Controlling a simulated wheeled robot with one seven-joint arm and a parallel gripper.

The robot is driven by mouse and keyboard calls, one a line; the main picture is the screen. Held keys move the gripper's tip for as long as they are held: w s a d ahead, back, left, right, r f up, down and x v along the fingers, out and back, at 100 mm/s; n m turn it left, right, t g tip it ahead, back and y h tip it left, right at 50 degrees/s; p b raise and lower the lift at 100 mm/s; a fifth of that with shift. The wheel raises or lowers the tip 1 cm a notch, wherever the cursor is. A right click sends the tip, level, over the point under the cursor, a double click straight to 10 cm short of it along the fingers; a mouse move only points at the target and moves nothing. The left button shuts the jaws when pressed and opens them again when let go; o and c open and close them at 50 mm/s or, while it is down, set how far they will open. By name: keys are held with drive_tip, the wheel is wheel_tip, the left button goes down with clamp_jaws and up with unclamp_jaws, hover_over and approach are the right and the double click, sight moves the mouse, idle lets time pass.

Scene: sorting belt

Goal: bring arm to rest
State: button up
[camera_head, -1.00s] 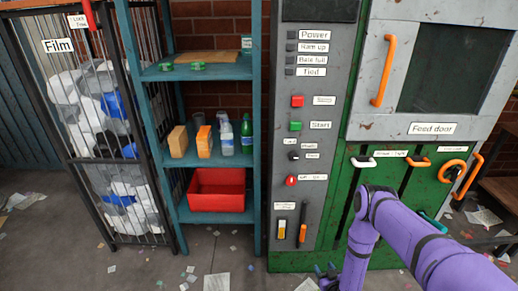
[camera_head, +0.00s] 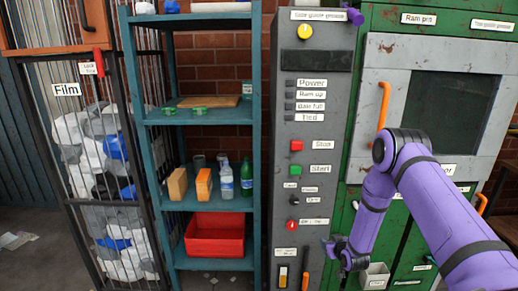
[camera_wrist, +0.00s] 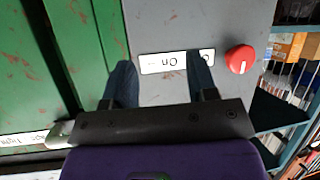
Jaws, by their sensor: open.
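My purple arm comes in from the lower right of the head view, bends at a raised elbow and reaches down in front of the machine. My gripper (camera_head: 332,246) is at its lower end, small in that view, beside the lower part of the grey control panel (camera_head: 298,140). In the wrist view my gripper (camera_wrist: 162,80) has its two dark fingers spread apart with nothing between them. Beyond them are the grey panel with a white label (camera_wrist: 174,62) and a red knob (camera_wrist: 241,59) to the right. I cannot tell whether the fingertips touch the panel.
The green machine (camera_head: 425,18) with a closed grey door (camera_head: 396,85) stands behind my arm. A teal shelf (camera_head: 205,118) with boxes, bottles and a red bin (camera_head: 215,236) is left of the panel. A film cage (camera_head: 75,185) stands far left.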

drive_tip(key=s+d+r+g+h, duration=0.1)
drive_tip(key=s+r, duration=0.1)
drive_tip(key=r, duration=1.4)
drive_tip(key=s+d+r+g+h, duration=0.1)
drive_tip(key=r+g, duration=0.1)
drive_tip(key=r, duration=1.3)
drive_tip(key=s+r+m+g, duration=0.2)
drive_tip(key=s+r, duration=1.7)
drive_tip(key=s, duration=0.4)
drive_tip(key=s+r+m+g, duration=0.1)
drive_tip(key=s+r+g, duration=0.1)
drive_tip(key=s, duration=1.9)
drive_tip(key=shift+r, duration=0.5)
drive_tip(key=shift+o, duration=0.2)
